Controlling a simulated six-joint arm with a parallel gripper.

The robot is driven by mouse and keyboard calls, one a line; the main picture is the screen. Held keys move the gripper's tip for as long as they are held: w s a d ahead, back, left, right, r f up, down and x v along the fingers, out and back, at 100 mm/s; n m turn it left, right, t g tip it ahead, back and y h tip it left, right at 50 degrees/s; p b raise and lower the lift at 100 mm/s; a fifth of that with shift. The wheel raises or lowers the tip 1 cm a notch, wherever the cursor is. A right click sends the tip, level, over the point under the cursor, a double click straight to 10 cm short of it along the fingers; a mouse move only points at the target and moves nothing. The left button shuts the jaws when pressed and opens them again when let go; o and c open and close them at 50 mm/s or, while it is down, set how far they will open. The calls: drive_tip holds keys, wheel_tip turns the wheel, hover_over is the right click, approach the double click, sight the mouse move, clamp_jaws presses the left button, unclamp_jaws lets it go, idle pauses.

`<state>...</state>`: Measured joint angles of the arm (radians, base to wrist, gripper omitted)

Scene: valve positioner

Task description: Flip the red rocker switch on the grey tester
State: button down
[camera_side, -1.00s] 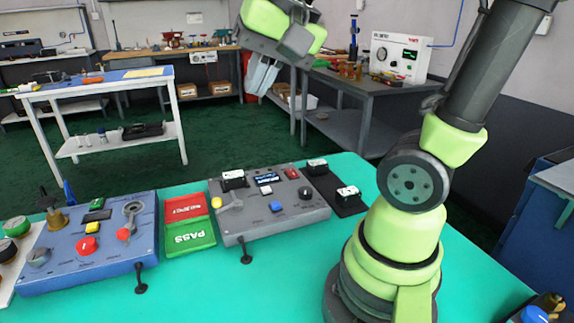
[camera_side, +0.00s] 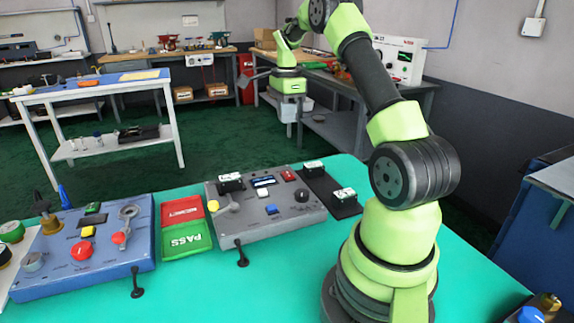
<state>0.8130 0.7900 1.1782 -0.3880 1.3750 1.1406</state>
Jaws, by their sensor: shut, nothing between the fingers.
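The grey tester (camera_side: 300,219) stands on the green table right of the red and green trays. Its small red rocker switch (camera_side: 288,175) is at the back of the top panel, right of the dark display (camera_side: 263,181). Which way the rocker is tipped is too small to tell. My gripper (camera_side: 287,110) is up in the air, above the tester in the picture, with its fingers pointing down. It is shut and empty, clear of the tester. The fingers are small and hard to separate from the pale background.
The tester also carries a blue button (camera_side: 271,210), a black knob (camera_side: 301,195) and a yellow-tipped lever (camera_side: 226,206). A dark plate (camera_side: 327,191) with white-topped blocks adjoins it.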

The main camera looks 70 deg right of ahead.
drive_tip(key=shift+s+d+f, duration=0.1)
drive_tip(key=shift+d+f, duration=0.05)
drive_tip(key=shift+s+a+r, duration=0.3)
drive_tip(key=shift+s+a, duration=0.2)
drive_tip(key=shift+a, duration=0.1)
idle(0.4)
wheel_tip(320, 180, up, 14)
drive_tip(key=s+a, duration=0.1)
drive_tip(key=shift+s+a, duration=0.2)
drive_tip(key=shift+f, duration=0.1)
idle(0.5)
